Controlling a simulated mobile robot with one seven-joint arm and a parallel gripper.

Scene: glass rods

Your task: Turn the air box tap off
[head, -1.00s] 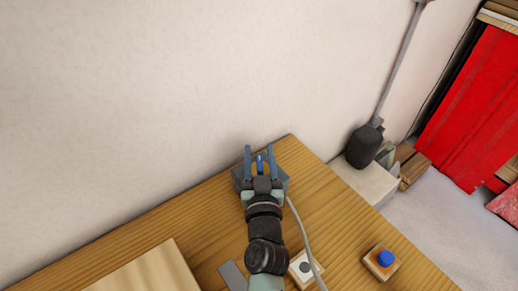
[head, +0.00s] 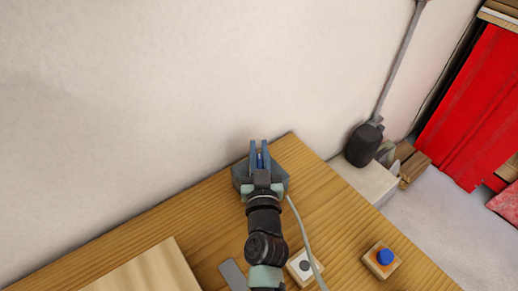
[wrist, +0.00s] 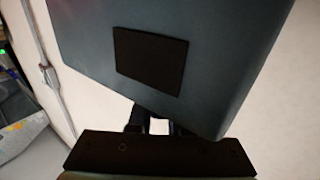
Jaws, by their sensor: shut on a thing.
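The air box (head: 280,182) is a grey box at the back corner of the wooden table, against the wall, mostly covered by my arm in the head view. In the wrist view its dark grey face (wrist: 215,45) fills the upper middle, with a black square panel (wrist: 150,62) on it. The small blue tap (head: 260,158) shows only as a sliver between my fingers. My gripper (head: 260,148) is over the box with its blue-grey fingers closed on the tap. The tap's angle is hidden.
A white block with a dark button (head: 304,266) and a wooden block with a blue button (head: 384,258) lie on the table (head: 335,225). A pale cable (head: 303,225) runs beside my arm. A pale board (head: 145,272) lies front left.

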